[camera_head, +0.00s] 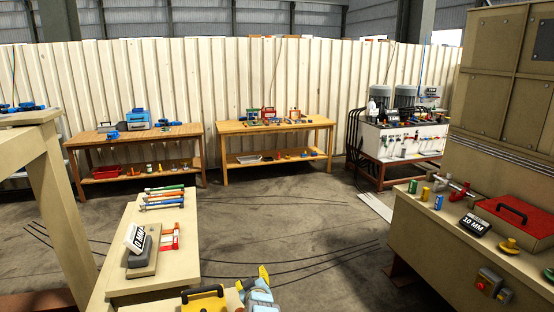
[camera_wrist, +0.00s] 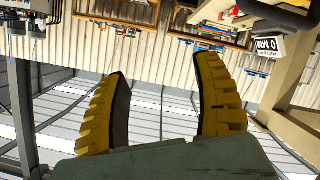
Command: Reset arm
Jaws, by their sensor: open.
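My gripper (camera_wrist: 161,105) shows in the wrist view as two yellow ridged fingers with dark pads, spread apart with nothing between them. Past the fingers the wrist view shows the pale corrugated wall and roof beams, with the workbenches upside down at the top. In the head view I cannot make out the gripper for certain; a yellow and blue-grey part shows at the bottom edge, cut off by the frame.
A narrow bench (camera_head: 183,250) with a "0 MM" sign (camera_head: 136,243) and several tools stands at front left. Two wooden tables (camera_head: 133,135) (camera_head: 320,124) stand along the wall. A cabinet (camera_head: 440,238) with a red case (camera_head: 515,219) is at right. The middle floor (camera_head: 285,215) is clear.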

